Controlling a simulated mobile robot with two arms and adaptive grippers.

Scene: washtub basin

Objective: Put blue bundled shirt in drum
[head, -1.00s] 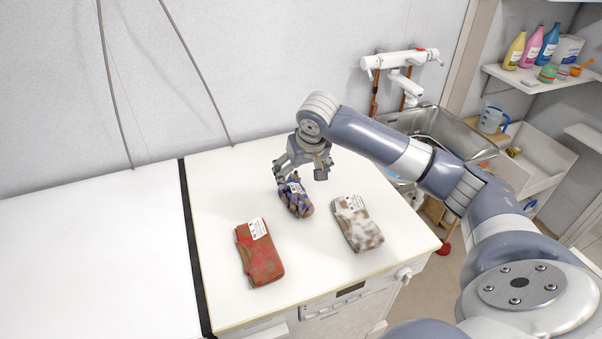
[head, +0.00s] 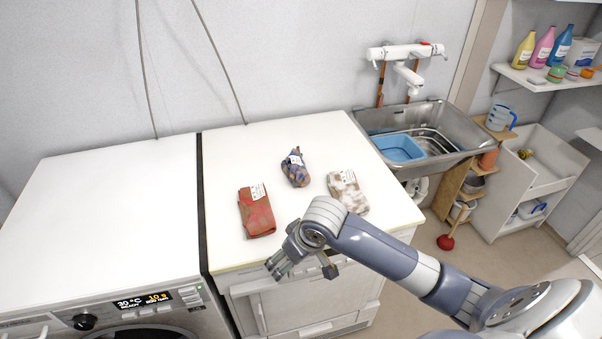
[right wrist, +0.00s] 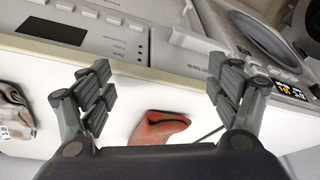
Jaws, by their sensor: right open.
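The blue bundled shirt (head: 295,168), blue and brown with a white tag, lies on the white top of the right-hand machine, behind two other bundles. My right gripper (head: 300,264) is open and empty, in front of that machine's front edge and apart from the shirt. Its spread fingers (right wrist: 160,92) show in the right wrist view, with no shirt between them. The washing machine (head: 150,305) at the lower left shows its lit panel and the top of its round door; the drum inside is hidden. My left gripper is not in view.
A red bundle (head: 257,212) and a white-brown bundle (head: 347,191) lie on the same top. The left machine's white top (head: 110,210) is bare. A metal sink (head: 450,120) holding a blue basin (head: 397,148) stands at the right. A red plunger (head: 446,242) stands on the floor.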

